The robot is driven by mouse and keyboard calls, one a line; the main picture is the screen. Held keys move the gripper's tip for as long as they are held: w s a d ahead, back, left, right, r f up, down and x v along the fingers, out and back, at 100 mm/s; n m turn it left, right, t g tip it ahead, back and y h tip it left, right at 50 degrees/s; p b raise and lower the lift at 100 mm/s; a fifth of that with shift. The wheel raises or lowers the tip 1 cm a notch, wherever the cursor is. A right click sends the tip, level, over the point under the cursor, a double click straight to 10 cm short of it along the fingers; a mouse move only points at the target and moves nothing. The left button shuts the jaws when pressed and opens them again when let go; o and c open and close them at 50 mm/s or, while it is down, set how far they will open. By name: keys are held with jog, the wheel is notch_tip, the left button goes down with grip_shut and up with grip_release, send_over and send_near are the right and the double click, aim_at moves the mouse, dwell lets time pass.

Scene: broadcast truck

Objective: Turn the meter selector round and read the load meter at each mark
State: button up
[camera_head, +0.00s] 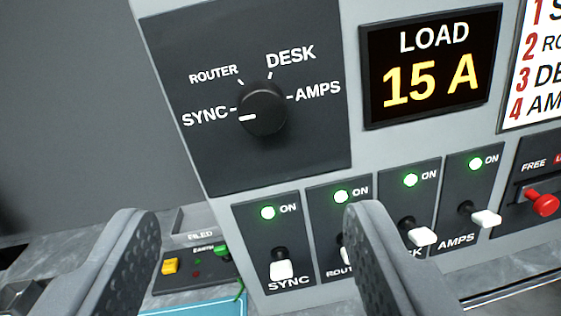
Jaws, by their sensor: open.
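The meter selector (264,108) is a round black knob on a dark plate, with marks SYNC, ROUTER, DESK and AMPS around it. Its white pointer line is on the left side, at or just below the SYNC mark. The load meter (430,68), right of it, reads 15 A in yellow under the word LOAD. My gripper (250,255) is open and empty, its two grey padded fingers low in the view, below the selector and apart from it. The right finger partly hides the ROUTER switch.
Several white-tipped switches, such as SYNC (281,268) and AMPS (486,218), sit below with green ON lamps lit. A red knob (542,202) is at far right, under a numbered list (541,65). A small box (190,268) with a yellow block stands lower left.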

aim_at(262, 114)
jog(key=w, duration=0.8)
jog(key=w+f, duration=0.1)
jog(key=w, duration=0.4)
jog(key=shift+d+f+b, duration=0.1)
jog(key=shift+d+b, duration=0.25)
jog(key=shift+d, duration=0.05)
jog(key=shift+w, duration=0.55)
jog(key=shift+c, duration=0.4)
jog(key=c, duration=0.9)
